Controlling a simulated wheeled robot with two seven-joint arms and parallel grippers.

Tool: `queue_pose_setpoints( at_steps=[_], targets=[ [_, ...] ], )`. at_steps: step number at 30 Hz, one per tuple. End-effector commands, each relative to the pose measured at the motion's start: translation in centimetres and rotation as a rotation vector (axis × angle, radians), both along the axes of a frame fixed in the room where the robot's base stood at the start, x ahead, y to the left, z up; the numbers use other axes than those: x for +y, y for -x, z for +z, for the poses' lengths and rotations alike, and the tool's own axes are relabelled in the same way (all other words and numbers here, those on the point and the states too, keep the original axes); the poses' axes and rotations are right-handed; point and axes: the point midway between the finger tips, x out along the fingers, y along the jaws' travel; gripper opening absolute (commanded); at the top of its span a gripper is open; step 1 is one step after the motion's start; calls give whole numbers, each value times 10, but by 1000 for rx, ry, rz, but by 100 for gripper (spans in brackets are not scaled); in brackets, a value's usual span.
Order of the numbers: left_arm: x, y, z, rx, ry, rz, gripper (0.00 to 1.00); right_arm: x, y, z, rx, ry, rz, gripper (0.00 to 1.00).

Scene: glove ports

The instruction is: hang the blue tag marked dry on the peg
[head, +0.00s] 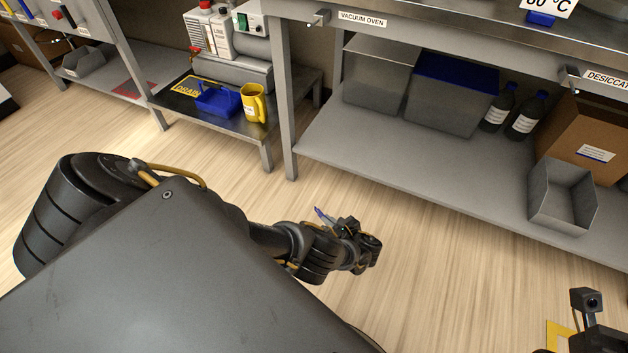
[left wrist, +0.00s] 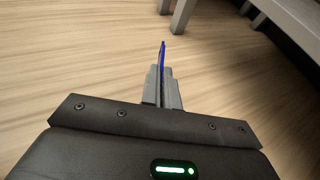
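My left gripper (head: 326,219) is low over the open floor, clear of the benches. Its fingers (left wrist: 162,86) are shut on a thin blue piece, which looks like the blue tag (left wrist: 162,53) seen edge-on. The tag sticks out past the fingertips, and a small blue-violet part of it shows in the head view (head: 318,212). Its marking cannot be read. Dark parts of my right arm show at the bottom right of the head view, but its fingers cannot be made out. I cannot make out the peg in either view.
A bench with a lower shelf (head: 340,150) holds grey bins, dark bottles (head: 525,118) and a cardboard box (head: 580,135). A low stand at the left bears a blue tray (head: 217,102) and a yellow mug (head: 254,104). The wooden floor (head: 430,270) around my left gripper is clear.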

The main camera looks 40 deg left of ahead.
Motion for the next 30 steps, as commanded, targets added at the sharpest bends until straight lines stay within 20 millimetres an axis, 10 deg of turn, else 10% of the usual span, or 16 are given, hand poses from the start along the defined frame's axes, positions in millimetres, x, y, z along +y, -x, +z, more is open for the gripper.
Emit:
queue_pose_setpoints(
  at_steps=[14, 22, 30],
  targets=[
    [-52, -88, 74, -5, 0, -246, 0, 0, 0, 0, 2, -1, 0, 36],
    [-87, -135, 164, -5, -5, -509, 0, -1, 0, -1, 10, -1, 0, 36],
    [-102, -138, 260, -2, -8, -780, 0, -1, 0, -2, 17, -1, 0, 36]
  ],
)
